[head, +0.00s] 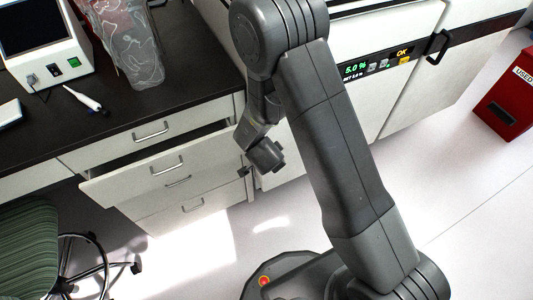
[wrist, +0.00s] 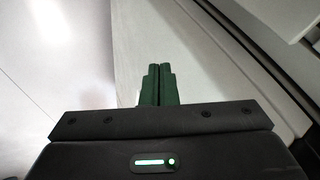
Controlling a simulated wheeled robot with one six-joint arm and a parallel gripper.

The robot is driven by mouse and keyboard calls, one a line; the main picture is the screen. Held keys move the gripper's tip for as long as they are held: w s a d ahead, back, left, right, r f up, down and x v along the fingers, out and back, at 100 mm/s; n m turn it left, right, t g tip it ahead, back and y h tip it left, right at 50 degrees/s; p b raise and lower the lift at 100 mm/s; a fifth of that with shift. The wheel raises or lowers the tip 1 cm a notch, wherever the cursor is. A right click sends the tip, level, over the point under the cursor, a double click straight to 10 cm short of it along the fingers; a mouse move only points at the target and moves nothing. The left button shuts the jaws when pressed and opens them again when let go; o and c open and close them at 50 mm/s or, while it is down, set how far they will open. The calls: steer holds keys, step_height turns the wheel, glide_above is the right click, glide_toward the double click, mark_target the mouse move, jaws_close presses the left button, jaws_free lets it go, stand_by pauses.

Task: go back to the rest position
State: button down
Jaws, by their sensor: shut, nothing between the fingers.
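My gripper (wrist: 159,70) is shut and empty in the wrist view, its two dark green fingers together at the middle. Beyond the fingers is a pale panel, with floor at the left. In the head view my gripper (head: 243,172) is small and dark beside the right end of a pulled-out drawer (head: 135,180). I cannot tell there whether it touches the drawer. My arm crosses the head view from the lower right to the top and hides part of the cabinets.
A dark counter (head: 110,125) carries a white device (head: 45,55), a clear bag (head: 128,45) and a pipette (head: 86,100). A green chair (head: 28,245) stands at the lower left. A white unit with a display (head: 375,65) and a red bin (head: 505,100) are at the right.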

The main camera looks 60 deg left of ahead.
steer(key=p+v, duration=0.1)
steer(key=v, duration=0.6)
steer(key=shift+s+r, duration=0.15)
steer(key=shift+r, duration=0.1)
steer(key=shift+d, duration=0.15)
